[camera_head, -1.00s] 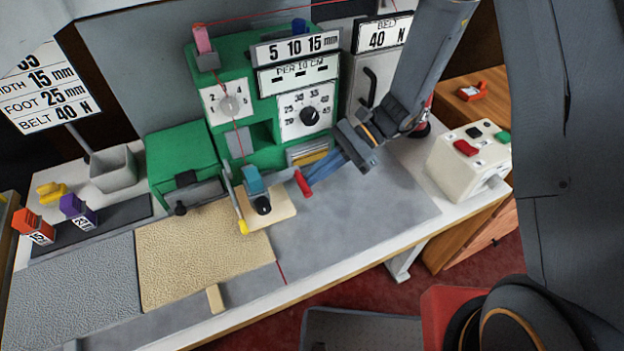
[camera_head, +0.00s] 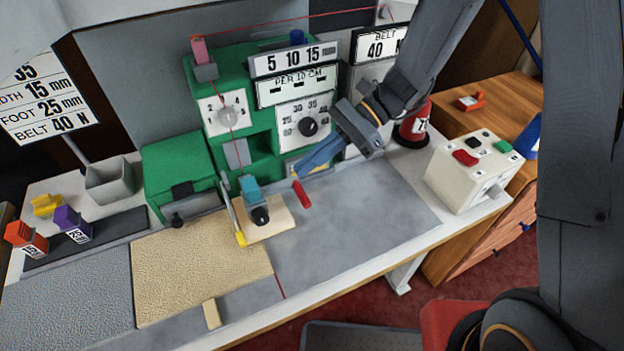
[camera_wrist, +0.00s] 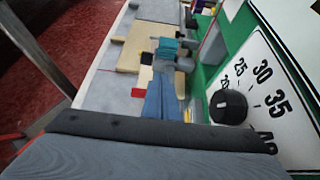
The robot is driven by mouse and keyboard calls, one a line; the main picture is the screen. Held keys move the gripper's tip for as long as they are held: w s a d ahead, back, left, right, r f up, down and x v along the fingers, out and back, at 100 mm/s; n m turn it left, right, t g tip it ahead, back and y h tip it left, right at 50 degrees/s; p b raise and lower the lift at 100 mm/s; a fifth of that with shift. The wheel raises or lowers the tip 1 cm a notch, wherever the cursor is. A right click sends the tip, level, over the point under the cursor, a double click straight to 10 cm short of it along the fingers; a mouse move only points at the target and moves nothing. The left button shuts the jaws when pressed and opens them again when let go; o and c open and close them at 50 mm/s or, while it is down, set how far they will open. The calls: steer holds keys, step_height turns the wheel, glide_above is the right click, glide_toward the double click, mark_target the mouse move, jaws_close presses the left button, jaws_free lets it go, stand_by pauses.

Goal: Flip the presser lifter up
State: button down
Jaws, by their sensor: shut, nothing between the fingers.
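A short red-handled lever (camera_head: 302,194), which looks like the presser lifter, slants down toward the front, right of the teal presser block (camera_head: 250,188) on the green machine (camera_head: 190,165). My gripper (camera_head: 302,171) has its blue fingers together and empty. In the head view the fingertips are just above and behind the red handle, seemingly apart from it. In the wrist view my fingers (camera_wrist: 162,97) point toward the teal block (camera_wrist: 166,50), and the red handle (camera_wrist: 137,93) shows beside them. The lever's pivot is hard to make out.
A white button box (camera_head: 475,170) stands right. The grey tabletop (camera_head: 360,215) in front is clear.

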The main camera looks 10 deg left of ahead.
steer(key=shift+d+r, duration=0.25)
steer(key=shift+r, duration=0.9)
